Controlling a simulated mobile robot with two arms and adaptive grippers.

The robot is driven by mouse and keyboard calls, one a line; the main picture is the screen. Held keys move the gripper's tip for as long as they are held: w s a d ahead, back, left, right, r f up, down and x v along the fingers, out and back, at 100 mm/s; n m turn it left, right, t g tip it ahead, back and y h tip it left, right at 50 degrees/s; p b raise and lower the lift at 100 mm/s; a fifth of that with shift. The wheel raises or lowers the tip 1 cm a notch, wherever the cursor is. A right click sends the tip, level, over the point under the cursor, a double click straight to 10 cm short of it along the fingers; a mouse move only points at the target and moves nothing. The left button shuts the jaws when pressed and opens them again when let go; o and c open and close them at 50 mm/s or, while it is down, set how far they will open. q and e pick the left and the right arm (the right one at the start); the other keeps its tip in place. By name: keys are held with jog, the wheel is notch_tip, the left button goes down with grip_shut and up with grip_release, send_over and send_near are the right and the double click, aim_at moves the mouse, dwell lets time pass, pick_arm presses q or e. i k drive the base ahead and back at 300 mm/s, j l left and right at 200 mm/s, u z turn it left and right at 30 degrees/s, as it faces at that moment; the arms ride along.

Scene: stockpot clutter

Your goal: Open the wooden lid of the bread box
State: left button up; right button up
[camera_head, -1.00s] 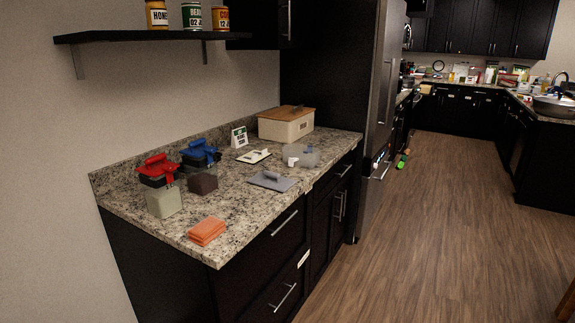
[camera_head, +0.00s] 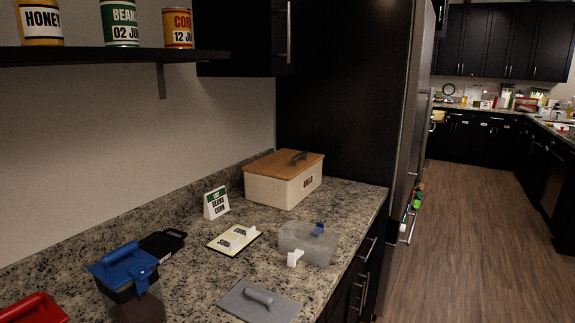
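The bread box (camera_head: 268,190) is a cream box at the far end of the granite counter, against the wall and the tall dark cabinet side. Its wooden lid (camera_head: 273,162) lies flat on top and is closed, with a dark curved handle (camera_head: 299,157) near the right side. A small dark-lettered label (camera_head: 308,181) is on its front. Neither of my grippers shows in the head view.
On the granite counter (camera_head: 190,277) stand a clear container (camera_head: 306,243), a grey lid with handle (camera_head: 259,300), a small sign (camera_head: 216,202), a notepad (camera_head: 234,239), a blue-lidded container (camera_head: 128,279) and a red lid (camera_head: 33,310). A shelf (camera_head: 110,56) with cans hangs above left. Floor at right is clear.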

aim_at(284, 164)
jog(key=i+u, duration=0.1)
jog(key=u, duration=0.4)
jog(key=i+l+u, duration=0.2)
jog(key=l+u, duration=0.15)
jog(key=l, duration=0.2)
jog(key=i+l+u, duration=0.1)
jog(key=l+u, duration=0.2)
jog(key=l, duration=0.25)
jog(key=l+u, duration=0.35)
jog(key=l, duration=0.25)
jog(key=i, duration=0.05)
